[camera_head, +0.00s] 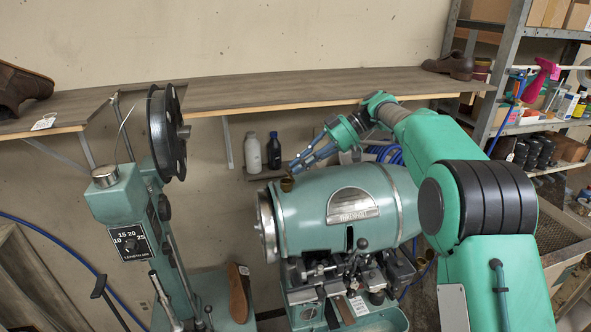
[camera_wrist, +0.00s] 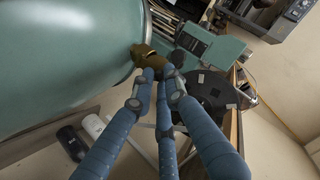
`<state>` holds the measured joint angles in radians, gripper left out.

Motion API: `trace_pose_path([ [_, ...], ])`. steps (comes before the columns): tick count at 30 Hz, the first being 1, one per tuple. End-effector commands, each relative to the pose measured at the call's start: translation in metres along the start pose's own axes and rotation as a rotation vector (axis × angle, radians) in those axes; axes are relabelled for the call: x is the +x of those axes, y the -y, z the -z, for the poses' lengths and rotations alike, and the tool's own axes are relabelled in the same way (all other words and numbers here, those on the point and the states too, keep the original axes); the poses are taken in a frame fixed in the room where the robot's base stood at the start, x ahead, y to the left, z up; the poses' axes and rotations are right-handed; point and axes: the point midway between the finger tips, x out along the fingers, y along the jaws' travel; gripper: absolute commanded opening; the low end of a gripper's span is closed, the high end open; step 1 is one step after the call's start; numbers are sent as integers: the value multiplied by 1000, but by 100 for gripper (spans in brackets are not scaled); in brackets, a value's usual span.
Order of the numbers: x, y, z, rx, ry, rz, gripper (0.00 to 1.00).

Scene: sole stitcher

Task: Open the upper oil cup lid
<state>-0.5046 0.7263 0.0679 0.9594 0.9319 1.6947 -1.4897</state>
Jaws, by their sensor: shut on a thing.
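The upper oil cup (camera_head: 287,185) is a small brass cup on the top left of the green machine drum (camera_head: 345,213). In the wrist view the brass oil cup (camera_wrist: 140,52) stands out from the drum's edge, and its lid (camera_wrist: 154,64) lies between my fingertips. My gripper (camera_head: 294,167) reaches down from the right to the cup. In the wrist view my gripper's blue fingers (camera_wrist: 158,80) are closed together on the brass lid. The fingertips cover part of the lid, so its exact angle is hard to tell.
A green post with a black thread spool (camera_head: 167,132) stands left of the drum. A wooden shelf (camera_head: 270,92) runs along the wall behind. A white bottle (camera_head: 252,153) and a dark bottle (camera_head: 274,150) stand behind the drum. Metal shelving is at the right.

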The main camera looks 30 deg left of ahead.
Motion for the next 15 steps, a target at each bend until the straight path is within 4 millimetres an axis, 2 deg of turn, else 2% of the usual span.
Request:
trace_pose_path([
  [1,-1,-3,-7,2,-44,15,0],
  [15,-7,-10,-25,1,-415,170,0],
])
